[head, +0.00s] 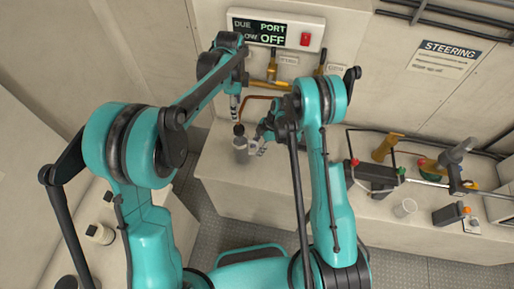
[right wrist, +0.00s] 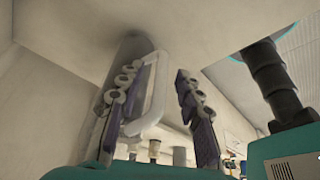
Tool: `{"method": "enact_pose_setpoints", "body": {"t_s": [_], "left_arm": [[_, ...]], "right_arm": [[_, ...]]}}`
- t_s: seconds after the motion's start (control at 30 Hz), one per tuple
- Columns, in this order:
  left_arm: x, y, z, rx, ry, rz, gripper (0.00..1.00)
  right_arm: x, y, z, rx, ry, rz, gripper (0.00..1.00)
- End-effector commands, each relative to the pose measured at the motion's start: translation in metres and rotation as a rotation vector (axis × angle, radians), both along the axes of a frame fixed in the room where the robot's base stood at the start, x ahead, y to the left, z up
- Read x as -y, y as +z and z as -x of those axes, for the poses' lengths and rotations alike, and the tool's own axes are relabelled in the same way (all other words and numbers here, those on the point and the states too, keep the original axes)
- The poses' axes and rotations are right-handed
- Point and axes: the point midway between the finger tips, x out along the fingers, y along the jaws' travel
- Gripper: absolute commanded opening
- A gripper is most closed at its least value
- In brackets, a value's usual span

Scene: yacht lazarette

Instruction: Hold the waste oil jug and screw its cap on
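The waste oil jug (head: 240,145) is a small grey container on the light bench top, with a dark round piece (head: 239,129) at its top. I cannot tell whether that piece is the cap or the neck. My left gripper (head: 235,112) points down just above it; its fingers are too small to read. My right gripper (head: 260,143) is beside the jug on its right. In the right wrist view its two fingers (right wrist: 157,110) stand apart, with the jug's pale handle (right wrist: 155,95) between them, nearer the left finger. The grey jug body (right wrist: 128,55) is behind.
A display panel (head: 275,30) reading "OFF" is on the back wall, above brass pipework (head: 270,84). The bench front is clear.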

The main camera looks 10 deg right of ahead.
Motion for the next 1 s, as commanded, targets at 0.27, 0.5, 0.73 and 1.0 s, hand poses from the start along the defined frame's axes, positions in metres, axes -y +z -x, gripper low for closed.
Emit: {"method": "enact_pose_setpoints", "body": {"t_s": [0.27,0.5,0.73,1.0], "left_arm": [[0.0,0.0,0.0,0.0,0.0,0.0,0.61],[0.0,0.0,0.0,0.0,0.0,0.0,0.61],[0.0,0.0,0.0,0.0,0.0,0.0,0.61],[0.0,0.0,0.0,0.0,0.0,0.0,0.61]], "right_arm": [[0.009,0.023,-0.002,0.001,-0.001,0.0,0.35],[0.03,0.072,-0.005,0.0,-0.001,0.0,0.35],[0.042,0.104,-0.008,0.0,0.0,0.0,0.35],[0.045,0.111,-0.009,0.0,0.0,0.0,0.35]]}}
